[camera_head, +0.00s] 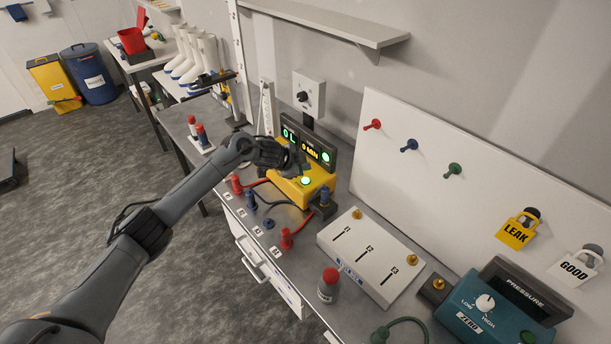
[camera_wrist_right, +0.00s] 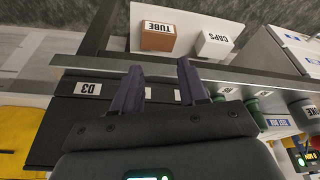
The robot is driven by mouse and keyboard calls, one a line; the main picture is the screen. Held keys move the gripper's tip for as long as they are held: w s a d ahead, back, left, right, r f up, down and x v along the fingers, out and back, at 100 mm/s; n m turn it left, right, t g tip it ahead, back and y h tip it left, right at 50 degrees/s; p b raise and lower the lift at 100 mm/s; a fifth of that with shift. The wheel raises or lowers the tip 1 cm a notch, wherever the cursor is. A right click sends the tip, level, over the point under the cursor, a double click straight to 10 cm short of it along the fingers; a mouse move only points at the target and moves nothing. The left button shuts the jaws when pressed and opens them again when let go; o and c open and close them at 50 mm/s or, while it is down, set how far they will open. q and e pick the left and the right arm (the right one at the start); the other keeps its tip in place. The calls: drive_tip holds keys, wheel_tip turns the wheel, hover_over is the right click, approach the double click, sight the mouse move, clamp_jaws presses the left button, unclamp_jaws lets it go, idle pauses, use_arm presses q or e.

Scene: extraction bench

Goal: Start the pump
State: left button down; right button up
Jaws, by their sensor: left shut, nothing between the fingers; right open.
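The yellow pump unit (camera_head: 318,181) stands on the bench below the wall box. Its dark display panel (camera_head: 308,146) shows green and yellow digits, with a lit green round light at its right end. A lit green button (camera_head: 305,181) is on the yellow front. My left gripper (camera_head: 297,167) is shut and empty, just above and behind the button in the picture, over the pump. Whether it touches the pump cannot be told. My right gripper (camera_wrist_right: 162,72) is open and empty in the right wrist view, above dark drawer fronts; it is not in the head view.
Red and blue plugs with cables (camera_head: 287,238) lie in front of the pump. A white slotted panel (camera_head: 370,254), a red-capped bottle (camera_head: 328,285) and a teal pressure meter (camera_head: 495,312) stand to the right. TUBE (camera_wrist_right: 158,38) and CAPS (camera_wrist_right: 214,46) boxes are near my right gripper.

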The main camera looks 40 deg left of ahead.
use_arm(q)
drive_tip(key=shift+r+p, duration=0.85)
drive_tip(key=shift+r, duration=0.35)
